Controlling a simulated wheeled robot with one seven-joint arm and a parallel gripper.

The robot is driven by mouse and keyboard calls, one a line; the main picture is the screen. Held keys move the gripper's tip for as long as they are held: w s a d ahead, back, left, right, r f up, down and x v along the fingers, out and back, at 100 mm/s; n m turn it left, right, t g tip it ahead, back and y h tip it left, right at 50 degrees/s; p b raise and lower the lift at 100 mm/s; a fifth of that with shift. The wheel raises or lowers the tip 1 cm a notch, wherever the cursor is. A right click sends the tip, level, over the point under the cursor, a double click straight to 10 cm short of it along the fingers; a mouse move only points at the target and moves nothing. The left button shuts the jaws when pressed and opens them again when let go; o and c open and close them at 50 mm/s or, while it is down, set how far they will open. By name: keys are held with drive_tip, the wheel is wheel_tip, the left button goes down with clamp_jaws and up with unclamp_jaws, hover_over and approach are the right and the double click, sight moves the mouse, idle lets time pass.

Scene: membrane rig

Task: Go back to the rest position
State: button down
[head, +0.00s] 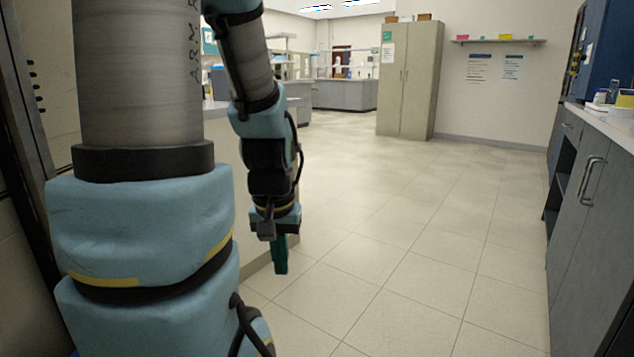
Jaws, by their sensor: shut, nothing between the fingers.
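My gripper (280,268) hangs pointing down in the middle left of the head view, at the end of my blue and grey arm. Its green fingers are together and nothing shows between them. It is above the tiled floor, beside the end of a pale counter, and it appears apart from it. My large arm links fill the left of the view and hide part of the room behind them.
Tiled floor (420,240) lies open ahead and to the right. A grey counter (590,230) with handles runs along the right edge. A tall beige cabinet (408,80) stands at the back, near a wall shelf (498,41). Grey benches (345,95) stand farther back.

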wheel_tip(320, 180, up, 23)
drive_tip(key=p, duration=2.1)
